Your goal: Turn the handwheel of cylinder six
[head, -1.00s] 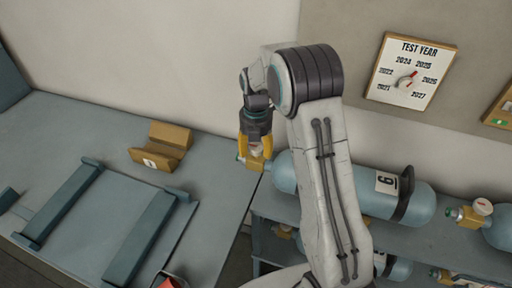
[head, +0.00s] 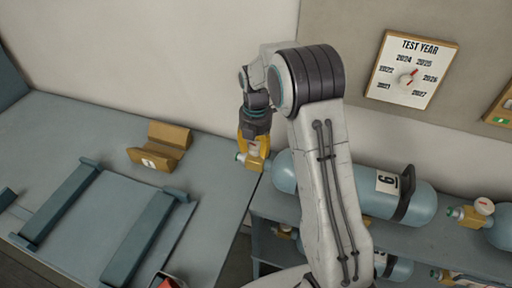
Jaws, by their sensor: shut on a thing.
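Cylinder six (head: 350,185) is a blue-grey bottle lying on its side on the rack, with a white number label (head: 386,183) and a dark band. Its brass valve (head: 254,164) points left, towards the bench. The pale handwheel (head: 254,150) with a red mark sits on top of the valve, between my yellow fingers. My gripper (head: 254,152) reaches down from above and is shut on the handwheel. My arm hides part of the cylinder's middle.
A grey bench (head: 70,130) at left holds a brown V-shaped block (head: 160,147) and two blue rails. Another cylinder's valve (head: 472,216) is at right. More cylinders lie on the shelf below. A test year dial (head: 411,70) hangs on the wall.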

